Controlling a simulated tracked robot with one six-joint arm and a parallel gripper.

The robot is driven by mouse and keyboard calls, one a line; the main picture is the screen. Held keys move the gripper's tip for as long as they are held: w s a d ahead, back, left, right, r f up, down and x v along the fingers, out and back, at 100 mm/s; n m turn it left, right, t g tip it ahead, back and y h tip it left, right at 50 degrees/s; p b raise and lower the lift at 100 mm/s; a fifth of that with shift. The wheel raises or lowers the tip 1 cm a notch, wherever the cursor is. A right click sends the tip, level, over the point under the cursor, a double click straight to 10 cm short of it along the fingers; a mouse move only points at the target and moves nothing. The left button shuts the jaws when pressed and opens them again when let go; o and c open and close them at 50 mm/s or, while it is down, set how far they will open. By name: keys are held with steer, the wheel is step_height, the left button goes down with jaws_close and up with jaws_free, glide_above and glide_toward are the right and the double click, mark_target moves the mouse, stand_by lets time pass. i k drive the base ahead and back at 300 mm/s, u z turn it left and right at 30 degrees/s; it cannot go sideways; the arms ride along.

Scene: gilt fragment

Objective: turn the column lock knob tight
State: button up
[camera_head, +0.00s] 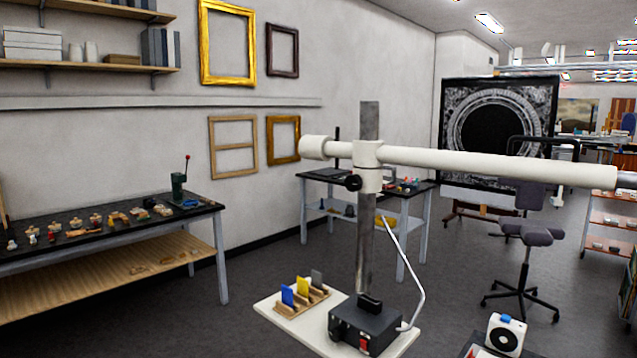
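The column lock knob (352,183) is a small black round knob on the left side of a white collar (369,172). The collar sits around an upright grey metal column (365,245). I cannot tell from this view how tight the knob is. My gripper is not in view, and nothing is seen touching the knob.
The column rises behind a black box (366,326) with a red switch on a white base plate (281,322). A bent pale tube rises beside the column. A block with coloured cards (301,296) stands left. A worktable (100,225), stool (526,235) and dark framed panel (497,130) are behind.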

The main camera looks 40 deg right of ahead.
mark_target(353, 183)
steer(key=u, duration=0.1)
steer(key=i, duration=1.2)
steer(key=z, duration=0.15)
